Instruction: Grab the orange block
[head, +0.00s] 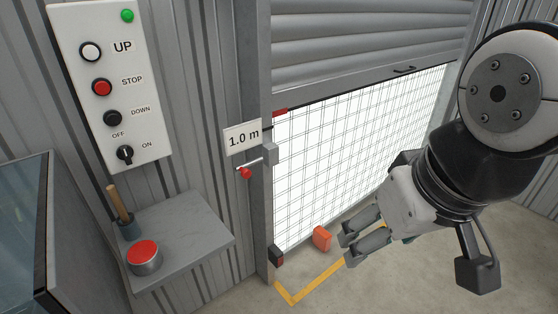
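The orange block (321,238) sits on the concrete floor at the foot of the bright doorway, close to the yellow floor line. My gripper (347,249) reaches in from the right, and its fingertips are just right of the block and look apart from it in the picture. The two fingers are spread with a gap between them, and nothing shows between them. How far the gripper is above or in front of the block is hard to tell.
A partly raised roller shutter (365,40) hangs over the doorway. A control panel (110,85) is on the left wall. A grey shelf (195,238) holds a red-topped tin (144,256) and a wooden-handled tool in a cup. A red-knobbed lever (246,173) juts from the door post.

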